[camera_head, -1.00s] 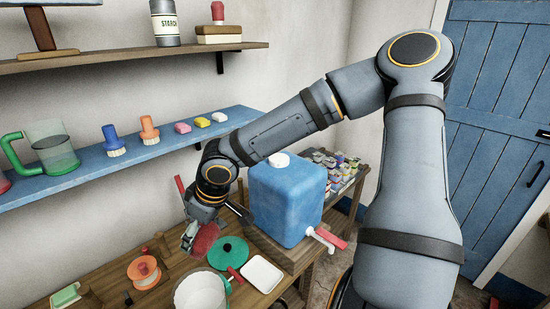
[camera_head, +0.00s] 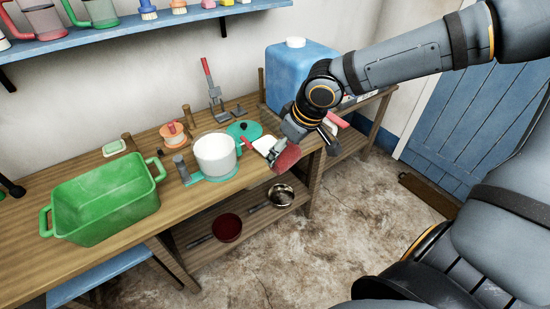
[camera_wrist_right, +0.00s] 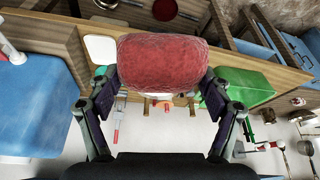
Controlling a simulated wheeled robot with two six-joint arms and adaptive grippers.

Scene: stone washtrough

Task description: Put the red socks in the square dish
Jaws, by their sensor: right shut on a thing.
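The red socks (camera_head: 287,158) are a rolled bundle held in my right gripper (camera_head: 280,150), above the front edge of the bench. In the right wrist view the socks (camera_wrist_right: 162,60) fill the space between the two fingers (camera_wrist_right: 160,78), which are shut on them. The square dish (camera_head: 264,143) is white and shallow, on the bench just behind and left of the socks; the gripper and socks partly cover it. In the right wrist view the dish (camera_wrist_right: 100,47) shows left of the socks. My left gripper is not in view.
A white pot (camera_head: 215,157) and a teal lid (camera_head: 243,130) stand close left of the dish. A blue water container (camera_head: 292,70) is behind the gripper. A green tub (camera_head: 103,200) is at the left. A lower shelf holds a red pan (camera_head: 228,228) and a metal pan (camera_head: 281,195).

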